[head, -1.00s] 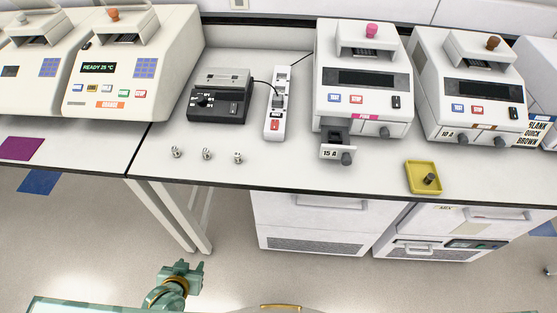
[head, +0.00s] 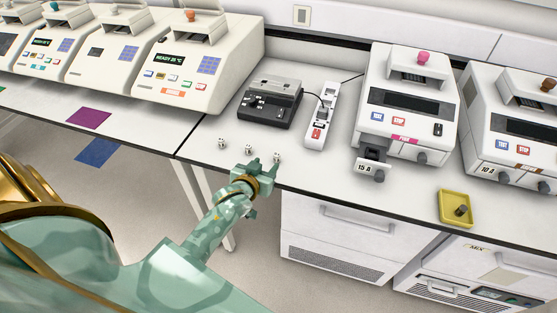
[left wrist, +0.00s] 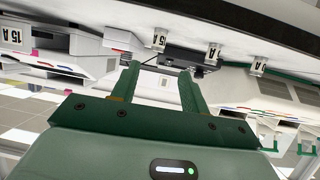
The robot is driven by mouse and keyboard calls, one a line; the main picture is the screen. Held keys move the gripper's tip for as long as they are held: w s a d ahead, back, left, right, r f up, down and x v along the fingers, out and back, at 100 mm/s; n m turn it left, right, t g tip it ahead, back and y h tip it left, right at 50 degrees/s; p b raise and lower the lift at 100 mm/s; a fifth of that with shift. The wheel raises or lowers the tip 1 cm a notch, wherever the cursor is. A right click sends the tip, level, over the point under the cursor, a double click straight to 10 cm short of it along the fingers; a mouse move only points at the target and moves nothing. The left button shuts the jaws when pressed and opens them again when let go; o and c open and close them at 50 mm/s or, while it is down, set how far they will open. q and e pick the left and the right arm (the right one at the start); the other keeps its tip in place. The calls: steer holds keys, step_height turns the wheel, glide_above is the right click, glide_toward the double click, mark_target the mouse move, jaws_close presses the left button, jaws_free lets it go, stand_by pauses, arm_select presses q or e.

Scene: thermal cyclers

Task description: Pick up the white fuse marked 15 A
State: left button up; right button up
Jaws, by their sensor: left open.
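Three small pale fuses stand in a row near the bench's front edge: a left one (head: 222,144), a middle one (head: 249,149) and a right one (head: 277,157). Their marks are too small to read in the head view. The left wrist view is upside down and shows labelled fuses (left wrist: 159,42), (left wrist: 212,53) and (left wrist: 258,66), with lettering I cannot read surely. My left gripper (head: 264,165) is open and empty, at the bench edge just in front of the middle and right fuses. Its two fingers (left wrist: 160,82) point toward the bench. My right gripper is not in view.
A cycler (head: 405,105) with an open drawer marked 15 A (head: 369,168) stands right of the fuses. A black device (head: 268,103) and a white power strip (head: 321,115) lie behind them. A yellow tray (head: 443,207) holding a dark knob-like piece is farther right.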

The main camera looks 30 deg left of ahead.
mark_target(276, 157)
arm_select(q)
steer(key=shift+x, duration=1)
steer(key=x, duration=0.1)
steer(key=b+x, duration=0.1)
steer(key=x, duration=0.2)
steer(key=shift+w+d+f+b, duration=0.25)
steer(key=shift+f+b, duration=0.05)
steer(key=shift+f, duration=0.1)
steer(key=shift+w+a+f, duration=0.1)
steer(key=shift+w+f, duration=0.05)
steer(key=shift+w, duration=0.25)
steer(key=shift+s, duration=0.1)
steer(key=shift+c, duration=0.7)
jaws_close()
